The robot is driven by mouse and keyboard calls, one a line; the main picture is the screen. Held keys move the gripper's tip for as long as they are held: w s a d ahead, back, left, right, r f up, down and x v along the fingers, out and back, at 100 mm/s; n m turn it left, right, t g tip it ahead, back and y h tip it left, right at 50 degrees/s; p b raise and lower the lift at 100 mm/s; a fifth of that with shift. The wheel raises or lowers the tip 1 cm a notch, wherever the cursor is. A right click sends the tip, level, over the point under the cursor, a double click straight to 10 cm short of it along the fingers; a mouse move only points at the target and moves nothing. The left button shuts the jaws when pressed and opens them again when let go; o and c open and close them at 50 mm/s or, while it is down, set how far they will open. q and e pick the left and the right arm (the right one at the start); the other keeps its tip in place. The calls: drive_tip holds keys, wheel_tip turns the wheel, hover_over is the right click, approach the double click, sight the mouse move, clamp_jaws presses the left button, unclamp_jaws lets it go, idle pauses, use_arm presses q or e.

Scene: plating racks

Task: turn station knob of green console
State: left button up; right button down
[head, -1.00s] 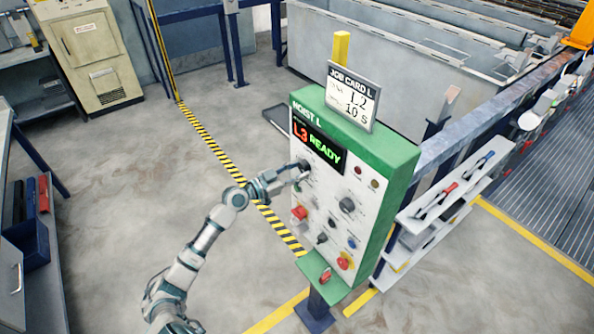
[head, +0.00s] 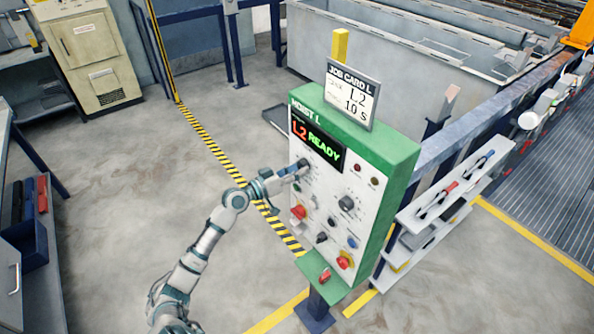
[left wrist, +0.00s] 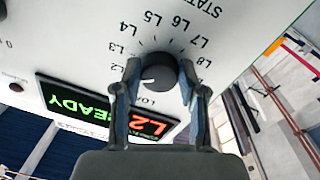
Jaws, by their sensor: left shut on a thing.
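The green console (head: 398,150) stands in the middle of the head view, with a white front panel. Its station knob is a round black dial (left wrist: 158,72) in the left wrist view, ringed by labels including L2 to L8. Its white mark points to the left, on the L2 side. My left gripper (head: 298,170) reaches the panel's upper left. Its two fingers (left wrist: 160,76) are shut on the knob's sides. The display (head: 317,144) reads "L2 READY". The job card (head: 352,96) on top shows L2 and 10 S. My right gripper is not in view.
Below the station knob are a red switch (head: 298,212), another black knob (head: 347,202) and a red button on yellow (head: 344,261). A shelf with tools (head: 455,190) stands right of the console. The floor to the left is open.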

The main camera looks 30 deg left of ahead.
use_arm(q)
drive_tip(key=n, duration=0.3)
drive_tip(key=shift+r+p, duration=0.3)
drive_tip(key=shift+p, duration=0.1)
drive_tip(key=n+p, duration=0.1)
drive_tip(key=n, duration=0.1)
drive_tip(key=shift+r+n+t, duration=0.1)
drive_tip(key=shift+n+t, duration=0.2)
drive_tip(key=shift+n, duration=0.1)
drive_tip(key=n+p, duration=0.2)
drive_tip(key=n, duration=0.2)
drive_tip(key=shift+y, duration=0.3)
drive_tip(key=shift+n+p, duration=0.75)
drive_tip(key=shift+n, duration=0.35)
drive_tip(key=shift+d, duration=0.1)
drive_tip(key=o, duration=0.9)
drive_tip(key=shift+o, duration=1.2)
drive_tip(key=shift+f, duration=0.2)
